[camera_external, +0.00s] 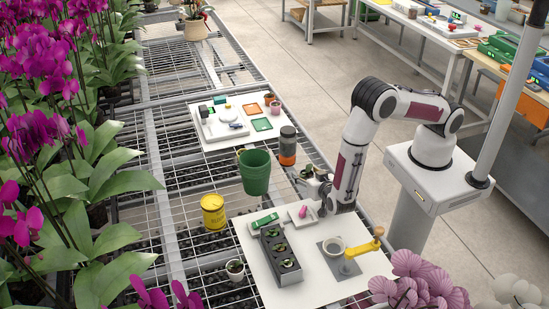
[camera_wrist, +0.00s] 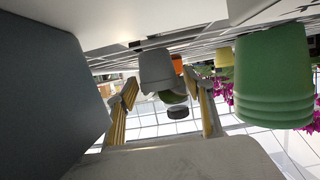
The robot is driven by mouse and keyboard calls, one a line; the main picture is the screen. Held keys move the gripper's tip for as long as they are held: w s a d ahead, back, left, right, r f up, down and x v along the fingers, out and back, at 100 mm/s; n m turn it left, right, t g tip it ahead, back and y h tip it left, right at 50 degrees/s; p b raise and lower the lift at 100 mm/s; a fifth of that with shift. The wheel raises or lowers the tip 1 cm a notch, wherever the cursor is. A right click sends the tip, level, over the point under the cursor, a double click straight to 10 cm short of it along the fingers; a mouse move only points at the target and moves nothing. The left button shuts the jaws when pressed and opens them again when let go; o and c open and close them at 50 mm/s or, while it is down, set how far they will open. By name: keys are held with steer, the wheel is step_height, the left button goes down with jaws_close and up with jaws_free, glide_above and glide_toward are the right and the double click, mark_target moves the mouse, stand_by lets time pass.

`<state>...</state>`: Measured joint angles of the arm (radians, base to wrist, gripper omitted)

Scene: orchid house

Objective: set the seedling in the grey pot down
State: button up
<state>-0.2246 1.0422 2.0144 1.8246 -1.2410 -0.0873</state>
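The grey pot (camera_wrist: 156,68) is between the fingertips of my gripper (camera_wrist: 162,88) in the wrist view, which shows the scene upside down. The two yellow-padded fingers come up to the pot's sides and appear closed on it. Green leaves of the seedling (camera_wrist: 171,96) show at its rim. In the external view my gripper (camera_external: 318,184) reaches left from the arm, with the seedling's green leaves (camera_external: 307,171) at its tip. The pot is upright. Whether its base touches anything is hard to tell.
A white board (camera_external: 262,284) carries a dark tray of seedlings (camera_external: 284,270), a grey mat (camera_external: 353,266) with a round pale dish, and a yellow-handled tool (camera_external: 362,248).

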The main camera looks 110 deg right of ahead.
steer(key=shift+r, duration=0.1)
steer(key=shift+a+r, duration=0.1)
steer(key=shift+v, duration=5.9)
